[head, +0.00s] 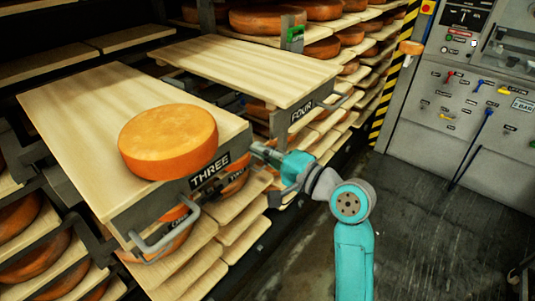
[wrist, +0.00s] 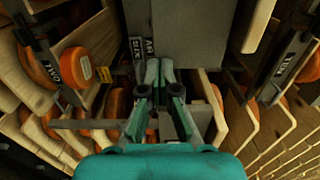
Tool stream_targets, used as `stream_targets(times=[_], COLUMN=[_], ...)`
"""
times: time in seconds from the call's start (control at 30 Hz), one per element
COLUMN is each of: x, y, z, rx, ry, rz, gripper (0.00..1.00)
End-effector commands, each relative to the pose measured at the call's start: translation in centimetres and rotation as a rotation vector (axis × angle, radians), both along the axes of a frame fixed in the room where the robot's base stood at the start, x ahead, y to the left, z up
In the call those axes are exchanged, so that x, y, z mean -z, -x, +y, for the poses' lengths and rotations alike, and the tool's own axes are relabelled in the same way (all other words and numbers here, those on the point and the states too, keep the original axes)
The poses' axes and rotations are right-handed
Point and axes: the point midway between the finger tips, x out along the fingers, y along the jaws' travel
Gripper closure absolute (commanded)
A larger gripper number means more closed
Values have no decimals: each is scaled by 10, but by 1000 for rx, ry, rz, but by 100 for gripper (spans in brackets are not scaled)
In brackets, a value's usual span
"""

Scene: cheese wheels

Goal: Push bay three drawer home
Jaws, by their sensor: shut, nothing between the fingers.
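The bay three drawer is a pale wooden board (head: 75,100) with a dark metal front marked THREE (head: 211,174) and a grey bar handle (head: 165,235). It stands pulled out from the rack. One orange cheese wheel (head: 168,142) lies on it near the front. My gripper (head: 257,150) is shut and empty, at the right end of the THREE front, by the gap toward bay four. I cannot tell whether it touches the drawer. In the wrist view my closed fingers (wrist: 160,68) point toward a grey surface (wrist: 177,32).
The bay four drawer (head: 240,65), an empty board, also sticks out, just right and behind. Racks of cheese wheels (head: 265,20) fill the back. A grey control panel (head: 465,110) with levers stands at the right. The dark floor (head: 420,220) between is clear.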

Motion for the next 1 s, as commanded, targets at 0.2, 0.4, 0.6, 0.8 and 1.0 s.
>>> stream_targets(times=[0.2,0.4,0.6,0.8,1.0], x=[-1,0,-1,0,0], y=[-30,-64,-98,-128,-150], z=[41,84,128,166,194], rx=[-5,-3,-3,-3,-2], ry=[-1,1,2,0,0], rz=[1,2,1,1,1], gripper=[100,100,100,100,100])
